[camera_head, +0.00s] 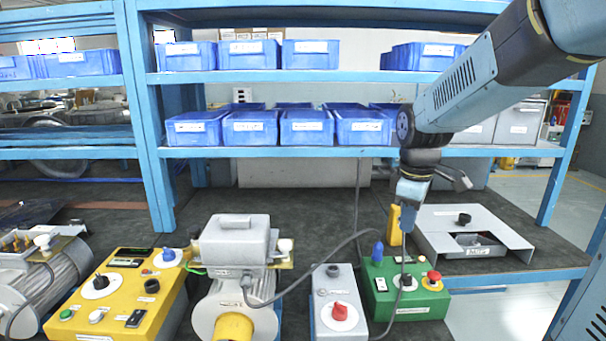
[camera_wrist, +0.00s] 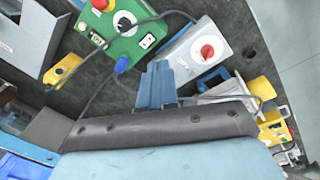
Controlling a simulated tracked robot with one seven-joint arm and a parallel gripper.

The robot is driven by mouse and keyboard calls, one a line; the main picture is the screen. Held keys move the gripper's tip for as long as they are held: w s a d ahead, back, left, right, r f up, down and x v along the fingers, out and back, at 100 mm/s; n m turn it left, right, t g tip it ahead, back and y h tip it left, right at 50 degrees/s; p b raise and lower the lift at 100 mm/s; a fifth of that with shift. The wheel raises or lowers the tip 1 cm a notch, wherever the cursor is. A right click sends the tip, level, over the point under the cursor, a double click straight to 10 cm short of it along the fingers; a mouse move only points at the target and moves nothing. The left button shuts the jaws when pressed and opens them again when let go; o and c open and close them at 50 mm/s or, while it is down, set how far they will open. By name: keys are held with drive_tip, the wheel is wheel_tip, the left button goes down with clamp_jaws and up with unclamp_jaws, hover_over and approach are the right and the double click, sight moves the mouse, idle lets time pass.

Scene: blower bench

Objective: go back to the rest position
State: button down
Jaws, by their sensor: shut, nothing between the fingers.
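My gripper (camera_head: 407,218) hangs pointing down over the bench, in front of the grey metal box at the right. Its blue fingers are closed together and hold nothing. In the wrist view the shut fingers (camera_wrist: 157,84) show at the middle, with the green control box and the grey switch box beyond them. The green control box (camera_head: 408,306), with a red button and a blue plug, stands below and in front of the gripper. I cannot tell whether the fingers touch anything, but they appear apart from the box.
A grey box with a red knob (camera_head: 339,312), a blower motor (camera_head: 235,245) and a yellow control box (camera_head: 118,305) stand along the front. A black cable (camera_head: 318,268) runs between them. Blue bins (camera_head: 249,127) fill the shelves behind. An open grey enclosure (camera_head: 473,215) lies right.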

drive_tip(key=s+r+m+t, duration=0.2)
drive_tip(key=s+r+m, duration=0.1)
drive_tip(key=s+m, duration=0.2)
drive_tip(key=s+r+m+t, duration=0.2)
drive_tip(key=s+m, duration=0.4)
drive_tip(key=s, duration=0.4)
drive_tip(key=shift+d+r, duration=0.45)
drive_tip(key=shift+r, duration=0.05)
drive_tip(key=shift+s, duration=0.1)
